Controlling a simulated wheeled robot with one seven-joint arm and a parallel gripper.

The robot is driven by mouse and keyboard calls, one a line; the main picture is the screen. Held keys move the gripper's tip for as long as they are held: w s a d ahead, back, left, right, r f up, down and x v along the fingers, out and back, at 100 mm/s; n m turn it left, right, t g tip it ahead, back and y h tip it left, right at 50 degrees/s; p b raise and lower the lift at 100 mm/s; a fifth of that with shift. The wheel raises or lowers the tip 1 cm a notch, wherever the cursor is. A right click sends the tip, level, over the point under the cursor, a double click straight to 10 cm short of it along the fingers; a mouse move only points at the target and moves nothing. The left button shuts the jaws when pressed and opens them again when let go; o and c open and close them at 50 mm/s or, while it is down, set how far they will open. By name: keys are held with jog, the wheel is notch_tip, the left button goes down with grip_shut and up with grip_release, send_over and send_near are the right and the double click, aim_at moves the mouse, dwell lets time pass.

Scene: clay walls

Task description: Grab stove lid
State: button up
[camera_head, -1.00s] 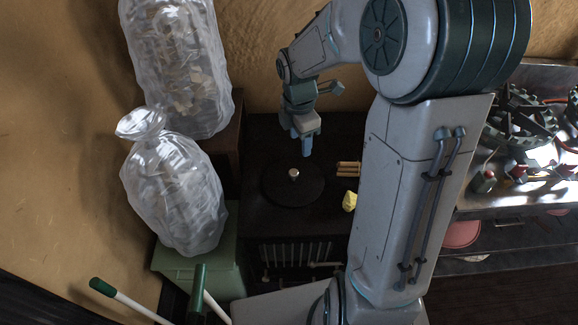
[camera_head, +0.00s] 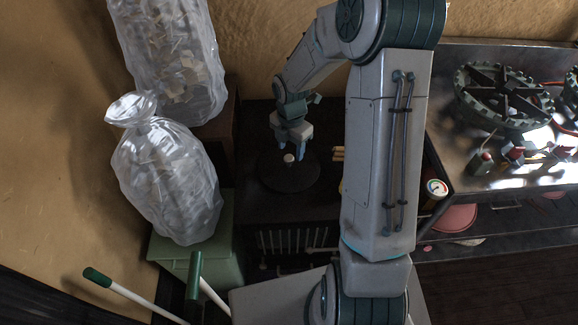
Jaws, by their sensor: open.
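The stove lid (camera_head: 285,178) is a dark round disc with a small pale knob (camera_head: 289,158) at its middle. It lies on top of the black stove (camera_head: 255,208). My arm hides the right part of the stove top.
Clear bags of scraps (camera_head: 168,180) stand left of the stove, one on a green bin (camera_head: 190,250). Green-handled poles (camera_head: 97,278) lean in front. Pale sticks (camera_head: 338,154) lie right of the lid. A metal workbench (camera_head: 455,170) with gear wheels is at the right.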

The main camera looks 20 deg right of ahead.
aim_at(289, 157)
jog(key=f, duration=0.4)
jog(key=shift+s+a+f, duration=0.15)
jog(key=shift+a+f, duration=0.15)
jog(key=shift+f, duration=0.1)
grip_shut()
jog(key=shift+r, duration=0.15)
